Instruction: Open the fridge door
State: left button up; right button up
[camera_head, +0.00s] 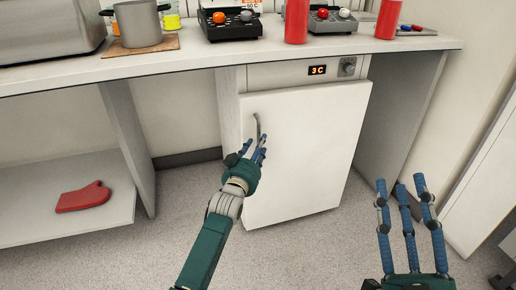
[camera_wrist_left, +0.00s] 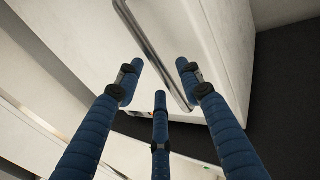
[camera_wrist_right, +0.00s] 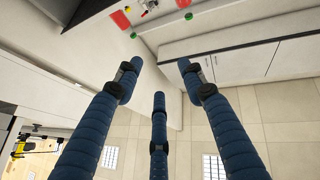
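The white fridge (camera_head: 300,150) stands under the counter, with a "3 C" display and a knob on the panel above its door. Its door looks shut. A curved metal handle (camera_head: 257,128) is at the door's upper left. My left gripper (camera_head: 257,150) is at the handle's lower part. In the left wrist view the handle (camera_wrist_left: 150,45) runs between the spread fingers (camera_wrist_left: 160,85), which look open; I cannot tell whether they touch it. My right gripper (camera_head: 405,190) is open and empty, right of the fridge; the right wrist view shows its spread fingers (camera_wrist_right: 160,85).
A red mitt (camera_head: 83,197) lies on the low shelf at left. A counter side panel (camera_head: 405,105) stands right of the fridge. The floor in front is clear.

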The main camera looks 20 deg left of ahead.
pick_arm(q)
jog(key=shift+w, duration=0.25)
grip_shut()
